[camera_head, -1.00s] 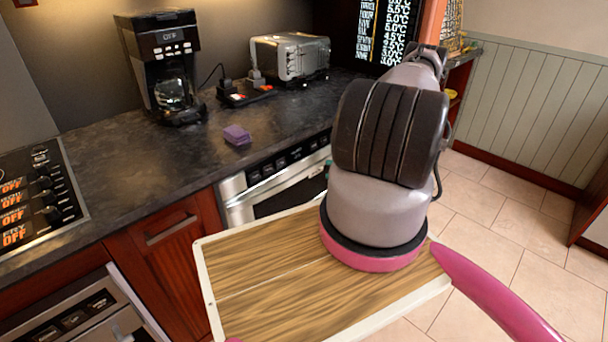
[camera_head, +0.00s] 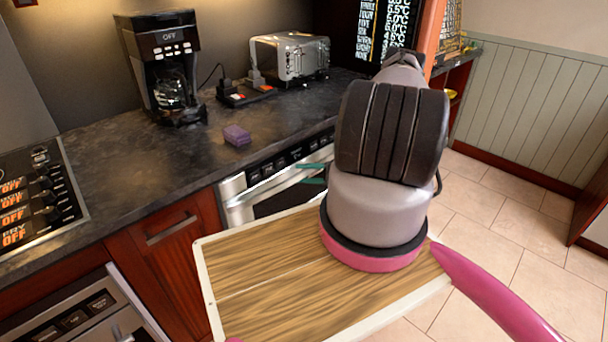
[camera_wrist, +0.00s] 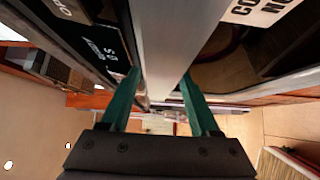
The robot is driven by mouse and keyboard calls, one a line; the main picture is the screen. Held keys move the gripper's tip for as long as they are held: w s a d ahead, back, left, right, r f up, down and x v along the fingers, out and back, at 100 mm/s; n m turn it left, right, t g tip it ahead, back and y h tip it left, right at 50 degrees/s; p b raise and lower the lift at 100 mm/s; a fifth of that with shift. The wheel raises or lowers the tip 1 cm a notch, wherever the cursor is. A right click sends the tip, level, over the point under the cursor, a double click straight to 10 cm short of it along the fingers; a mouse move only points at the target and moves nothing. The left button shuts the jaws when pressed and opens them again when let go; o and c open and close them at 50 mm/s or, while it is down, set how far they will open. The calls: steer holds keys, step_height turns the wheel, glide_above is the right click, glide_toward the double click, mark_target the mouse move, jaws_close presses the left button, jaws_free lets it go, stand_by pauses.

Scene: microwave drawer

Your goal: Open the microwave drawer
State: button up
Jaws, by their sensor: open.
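The microwave drawer (camera_head: 262,202) is a silver-framed unit with a dark window and a black control strip, set under the counter. Its front looks shut. Its long silver handle (camera_head: 240,198) runs across the front; in the wrist view the handle (camera_wrist: 170,45) is a broad pale bar. My gripper (camera_head: 300,173) has two green fingers, one above the other, at the handle's right part. In the wrist view my gripper (camera_wrist: 160,76) is open, with a finger on either side of the bar. Contact cannot be told. My arm hides the drawer's right end.
The dark countertop (camera_head: 120,150) carries a coffee maker (camera_head: 165,70), a toaster (camera_head: 290,57) and a purple sponge (camera_head: 237,135). A red wooden cabinet (camera_head: 165,260) is left of the drawer, and a stove panel (camera_head: 30,200) further left. Tiled floor (camera_head: 510,215) is free at the right.

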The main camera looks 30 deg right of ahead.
jaws_close()
stand_by(1.4)
